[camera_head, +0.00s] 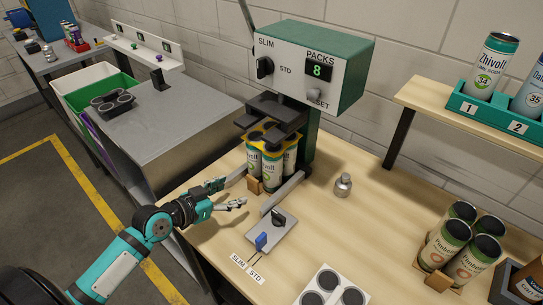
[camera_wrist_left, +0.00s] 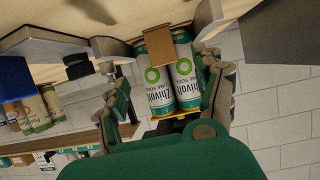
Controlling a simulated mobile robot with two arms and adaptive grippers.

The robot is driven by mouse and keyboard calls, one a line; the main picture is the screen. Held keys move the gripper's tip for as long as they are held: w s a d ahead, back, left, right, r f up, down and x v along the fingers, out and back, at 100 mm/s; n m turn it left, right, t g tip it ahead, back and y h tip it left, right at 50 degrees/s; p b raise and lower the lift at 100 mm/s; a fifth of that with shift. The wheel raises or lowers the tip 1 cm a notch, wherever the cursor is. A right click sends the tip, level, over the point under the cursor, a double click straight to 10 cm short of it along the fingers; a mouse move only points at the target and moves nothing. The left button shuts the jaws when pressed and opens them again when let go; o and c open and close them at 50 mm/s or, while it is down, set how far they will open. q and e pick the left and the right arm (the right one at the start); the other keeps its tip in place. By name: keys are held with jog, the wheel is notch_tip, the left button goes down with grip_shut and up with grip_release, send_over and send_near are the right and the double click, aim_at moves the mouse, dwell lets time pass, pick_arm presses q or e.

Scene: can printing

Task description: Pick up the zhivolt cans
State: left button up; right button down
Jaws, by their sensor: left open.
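A pack of white and green Zhivolt cans (camera_head: 272,168) stands upright under the press, with a yellow carrier (camera_head: 262,141) around the tops. In the left wrist view two of the cans (camera_wrist_left: 158,92) show upside down, with the yellow carrier (camera_wrist_left: 172,116) at their tops. My left gripper (camera_head: 232,193) is open and empty, in front of the pack and a little to its left, fingers pointing toward it. In the left wrist view its fingers (camera_wrist_left: 168,95) appear on either side of the cans, with no clear contact. The rear cans are mostly hidden. My right gripper is not in view.
The green press (camera_head: 312,62) reads 8 and overhangs the pack. Metal guide rails (camera_head: 284,192) and a wooden block (camera_head: 254,185) stand close to the cans. A lever plate (camera_head: 270,232) lies in front. Other cans (camera_head: 442,244) stand at right; a shelf rack (camera_head: 465,104) holds single cans.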

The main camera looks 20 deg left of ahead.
aim_at(251, 182)
pick_arm(q)
jog(key=x, duration=0.4)
jog(key=shift+p, duration=0.3)
jog(key=p+x, duration=0.1)
jog(key=x, duration=0.3)
jog(key=shift+w+a, duration=0.1)
jog(key=shift+w, duration=0.2)
jog(key=shift+w+f, duration=0.15)
jog(key=shift+w, duration=0.1)
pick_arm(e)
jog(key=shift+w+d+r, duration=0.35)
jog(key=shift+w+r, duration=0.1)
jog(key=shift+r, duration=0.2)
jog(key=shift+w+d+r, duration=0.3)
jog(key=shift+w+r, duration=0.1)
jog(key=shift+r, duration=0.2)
pick_arm(q)
jog(key=shift+s, duration=0.1)
jog(key=shift+c, duration=0.4)
jog(key=c, duration=1.1)
jog(key=shift+c, duration=0.5)
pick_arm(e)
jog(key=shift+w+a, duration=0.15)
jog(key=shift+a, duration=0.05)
pick_arm(q)
jog(key=shift+p, duration=0.3)
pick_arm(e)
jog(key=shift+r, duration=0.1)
